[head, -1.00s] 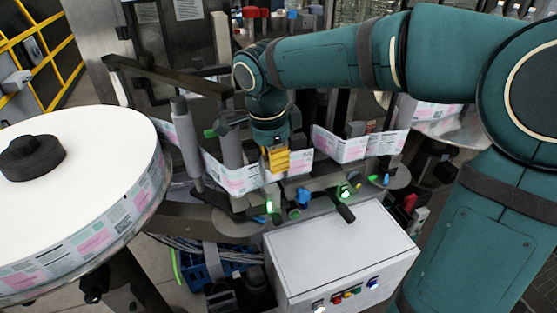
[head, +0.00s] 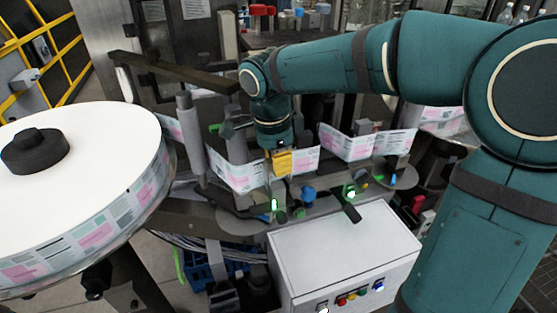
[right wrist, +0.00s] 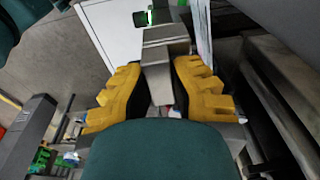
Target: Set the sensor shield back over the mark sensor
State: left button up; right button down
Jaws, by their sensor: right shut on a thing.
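My right gripper (head: 281,167), with yellow fingers, hangs over the labeller's web path beside the printed label strip (head: 240,176). In the right wrist view my right gripper (right wrist: 162,85) is shut on a grey metal piece, which looks like the sensor shield (right wrist: 165,45). The shield is held up between the fingers; in the head view I cannot make it out clearly. A small dark device with a green light (right wrist: 142,18) shows just beyond the shield. I cannot tell for sure whether it is the mark sensor, or whether the shield touches it. My left gripper is not in view.
A large white label reel (head: 95,150) fills the left side. A white control box (head: 345,255) with coloured buttons stands in front below the gripper. Green and blue knobs (head: 308,196) and a dark handle (head: 346,207) crowd the space near the gripper.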

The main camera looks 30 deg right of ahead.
aim_at(279, 189)
jog(key=shift+s, duration=0.1)
jog(key=shift+f, duration=0.1)
dwell(0.4)
jog(key=shift+f+b, duration=1.9)
jog(key=shift+f, duration=0.35)
jog(key=c, duration=1)
grip_release()
jog(key=shift+o, duration=0.2)
jog(key=r, duration=0.4)
jog(key=a+r, duration=0.1)
jog(key=r, duration=0.7)
jog(key=shift+a, duration=0.3)
